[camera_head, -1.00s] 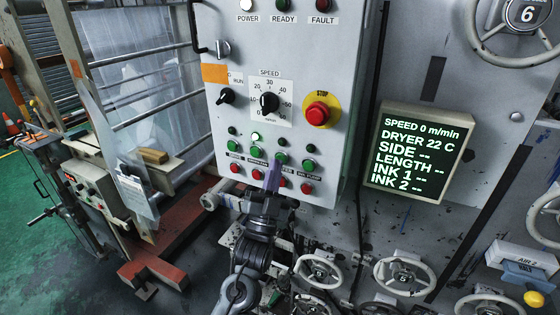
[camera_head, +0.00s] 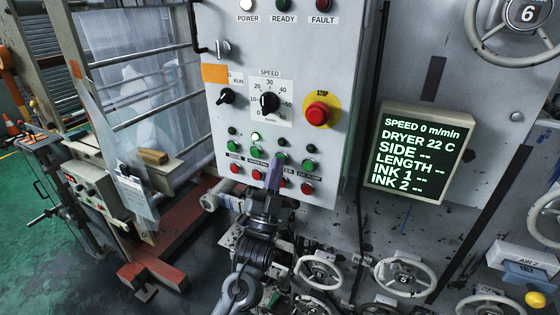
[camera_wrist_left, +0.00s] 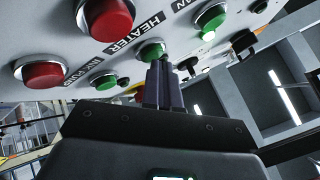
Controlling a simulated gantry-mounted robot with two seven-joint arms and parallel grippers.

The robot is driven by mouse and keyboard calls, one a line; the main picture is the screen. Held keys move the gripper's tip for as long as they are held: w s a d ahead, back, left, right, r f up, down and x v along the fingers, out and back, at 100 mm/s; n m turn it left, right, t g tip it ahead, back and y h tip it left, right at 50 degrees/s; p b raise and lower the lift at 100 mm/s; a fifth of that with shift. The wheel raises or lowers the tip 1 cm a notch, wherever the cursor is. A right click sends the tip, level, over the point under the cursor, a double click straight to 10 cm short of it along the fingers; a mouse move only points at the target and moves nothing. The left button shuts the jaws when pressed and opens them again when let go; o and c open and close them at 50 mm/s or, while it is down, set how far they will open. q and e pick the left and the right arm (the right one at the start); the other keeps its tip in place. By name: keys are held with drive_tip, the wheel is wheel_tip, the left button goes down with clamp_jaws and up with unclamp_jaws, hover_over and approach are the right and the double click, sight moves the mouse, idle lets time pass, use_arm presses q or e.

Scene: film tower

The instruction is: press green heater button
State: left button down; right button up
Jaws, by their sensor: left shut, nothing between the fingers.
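The green heater button (camera_head: 281,158) sits in the row of green buttons on the white control panel (camera_head: 225,110). It also shows in the left wrist view (camera_wrist_left: 151,49), beside the HEATER label (camera_wrist_left: 134,33). My left gripper (camera_head: 278,163) is shut and empty, its fingers pointing up at this button from below. In the wrist view my fingertips (camera_wrist_left: 160,66) overlap the button's lower edge. I cannot tell whether they touch it. The heater's red button (camera_wrist_left: 107,18) is in the wrist view; the fingers mostly hide it in the head view. My right gripper is not in view.
The ink pump's green (camera_head: 308,164) and red (camera_head: 307,188) buttons are close on the right. The dryer fan's green button (camera_head: 257,152) is close on the left, under a lit lamp (camera_head: 255,137). A red stop button (camera_head: 317,113) sits higher. A display (camera_head: 418,155) reads DRYER 22 C.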

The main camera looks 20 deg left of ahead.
use_arm(q)
drive_tip(key=shift+w, duration=0.15)
idle(0.3)
drive_tip(key=shift+s+a+p, duration=0.15)
drive_tip(key=shift+s+p, duration=0.2)
drive_tip(key=shift+s, duration=0.5)
drive_tip(key=shift+s+a+p, duration=0.15)
drive_tip(key=shift+s+p, duration=0.35)
drive_tip(key=shift+s, duration=0.75)
drive_tip(key=shift+s+a+p, duration=0.15)
drive_tip(key=shift+s+p, duration=0.3)
drive_tip(key=shift+s, duration=0.8)
